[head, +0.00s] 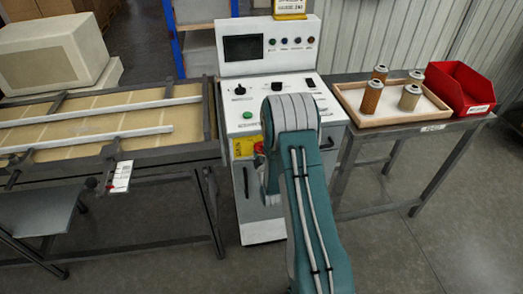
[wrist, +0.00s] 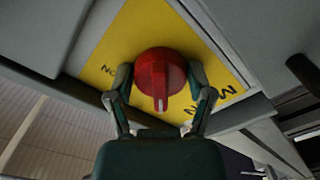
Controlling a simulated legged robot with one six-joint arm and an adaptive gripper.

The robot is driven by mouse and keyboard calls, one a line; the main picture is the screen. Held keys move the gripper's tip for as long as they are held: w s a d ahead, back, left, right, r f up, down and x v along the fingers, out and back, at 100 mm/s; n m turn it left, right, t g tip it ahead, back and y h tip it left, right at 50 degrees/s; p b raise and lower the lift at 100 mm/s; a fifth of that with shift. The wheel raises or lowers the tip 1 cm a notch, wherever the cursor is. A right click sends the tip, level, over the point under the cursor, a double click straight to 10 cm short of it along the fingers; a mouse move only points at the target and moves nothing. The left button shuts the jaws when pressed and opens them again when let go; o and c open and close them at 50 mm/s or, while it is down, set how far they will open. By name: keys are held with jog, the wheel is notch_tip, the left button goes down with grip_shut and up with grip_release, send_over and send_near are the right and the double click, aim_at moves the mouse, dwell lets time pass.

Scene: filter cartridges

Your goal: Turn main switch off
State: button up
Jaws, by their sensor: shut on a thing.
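The main switch is a round red knob (wrist: 161,68) on a yellow plate (wrist: 112,50) with dark lettering. The knob's raised grip carries a pale mark that points toward the bottom of the wrist view. My gripper (wrist: 161,80) has one finger on each side of the knob and is shut on it. In the head view, part of the red knob (head: 258,147) and the yellow plate (head: 242,147) show on the front of a white machine cabinet (head: 239,128). My arm hides the gripper there.
A frame table (head: 100,160) stands left of the cabinet. At right, a bench holds a wooden tray (head: 372,117) with several filter cartridges and a red bin (head: 462,90). In the wrist view, grey cabinet edges and a dark handle (wrist: 302,72) lie near the plate.

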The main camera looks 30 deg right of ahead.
jog(key=shift+a, duration=0.15)
jog(key=o, duration=1.1)
jog(key=shift+w, duration=0.1)
jog(key=v, duration=1.2)
